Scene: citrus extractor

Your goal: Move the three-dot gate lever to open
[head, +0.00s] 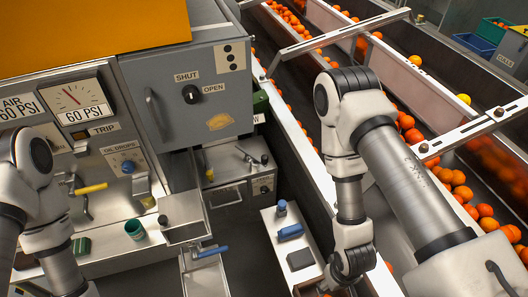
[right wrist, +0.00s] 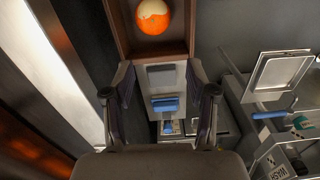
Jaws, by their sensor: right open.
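A plate with three black dots (head: 230,56) is on the upper right of a grey cabinet face. Below it is a round black knob (head: 191,94) between SHUT and OPEN labels; I cannot tell which way it points. A blue-handled lever (head: 210,252) sits at the small grey chute below, and a black lever (head: 250,156) is under the cabinet. I cannot tell whether either carries dots. My right gripper (right wrist: 160,100) is open and empty in the right wrist view, above a small block with a blue piece (right wrist: 165,104). My left arm enters at left; its gripper is out of view.
A panel with a gauge (head: 72,96) and yellow-handled lever (head: 91,188) stands left. A green cup (head: 135,230) is near the chute. A narrow stand with blue parts (head: 290,232) is beside my right arm. Conveyors of oranges (head: 460,190) run along the right.

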